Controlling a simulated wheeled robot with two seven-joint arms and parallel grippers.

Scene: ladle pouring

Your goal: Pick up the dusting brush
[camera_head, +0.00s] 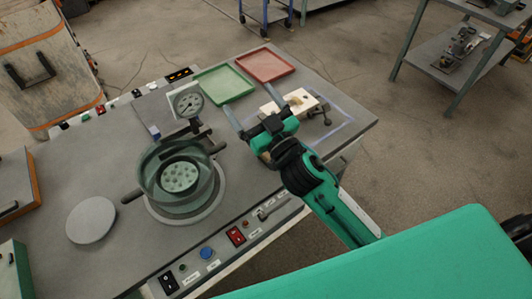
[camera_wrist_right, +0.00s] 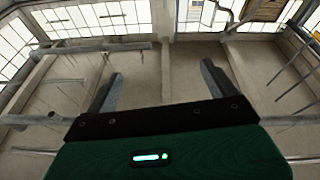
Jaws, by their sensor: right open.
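I cannot clearly make out a dusting brush in either view. A pale wooden piece with dark marks (camera_head: 298,103) lies on the grey workbench (camera_head: 110,165), partly hidden behind my right gripper. I cannot tell whether it belongs to the brush. My right gripper (camera_head: 250,99) is open and empty above the bench, its two fingers spread toward the trays. In the right wrist view the fingers (camera_wrist_right: 162,82) stand apart with nothing between them, against walls and windows. My left gripper is not in view.
A green tray (camera_head: 223,84) and a red tray (camera_head: 265,65) lie at the back of the bench. A dark clamp-like part (camera_head: 319,112) is right of the wooden piece. A round disc (camera_head: 91,220) lies left.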

